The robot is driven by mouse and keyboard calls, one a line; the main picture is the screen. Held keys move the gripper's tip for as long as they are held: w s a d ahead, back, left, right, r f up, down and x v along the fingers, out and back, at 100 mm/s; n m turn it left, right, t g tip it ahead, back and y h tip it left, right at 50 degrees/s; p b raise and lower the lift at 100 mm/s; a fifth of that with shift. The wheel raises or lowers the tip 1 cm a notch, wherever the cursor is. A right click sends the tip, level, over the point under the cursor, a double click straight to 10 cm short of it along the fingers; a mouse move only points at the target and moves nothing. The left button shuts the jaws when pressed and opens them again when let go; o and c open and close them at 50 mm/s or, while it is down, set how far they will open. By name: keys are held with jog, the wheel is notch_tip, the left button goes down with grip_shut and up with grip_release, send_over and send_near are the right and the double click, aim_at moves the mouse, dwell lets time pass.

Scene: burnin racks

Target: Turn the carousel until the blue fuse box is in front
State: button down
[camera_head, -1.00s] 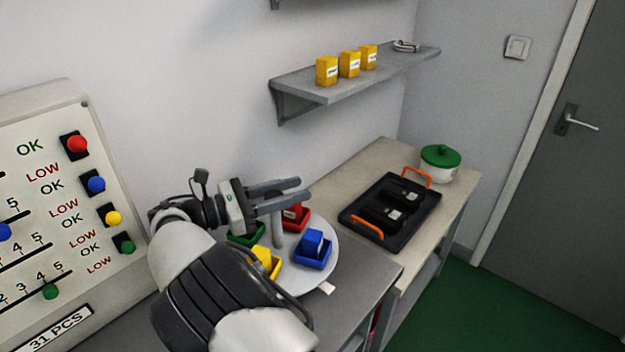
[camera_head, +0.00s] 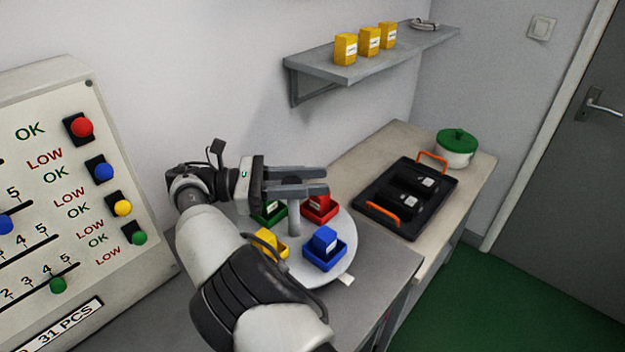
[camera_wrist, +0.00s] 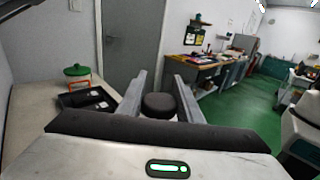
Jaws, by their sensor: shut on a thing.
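The carousel (camera_head: 338,223) is a round, pale turntable on the grey bench, with a grey centre post. Its blue fuse box (camera_head: 325,239) sits in a blue bin at the front right. A red bin (camera_head: 320,208) is behind it, a green bin (camera_head: 268,213) at the back left and a yellow bin (camera_head: 268,243) at the front left. My gripper (camera_head: 325,180) is at the top of the post, its fingers shut on the knob. In the wrist view the dark round knob (camera_wrist: 159,106) shows between the fingers. My arm partly hides the carousel's left side.
A white tag (camera_head: 346,280) is at the carousel's front edge. A black tray (camera_head: 447,207) with orange handles and a green-lidded pot (camera_head: 456,149) stand to the right. A shelf (camera_head: 372,67) with yellow boxes is above. A panel (camera_head: 62,215) with coloured buttons is at left.

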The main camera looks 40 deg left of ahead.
jog(key=shift+r, duration=0.1)
dwell(0.3)
jog(key=c, duration=1.3)
grip_release()
jog(key=shift+o, duration=0.2)
notch_tip(320, 180, up, 10)
jog(key=p, duration=0.1)
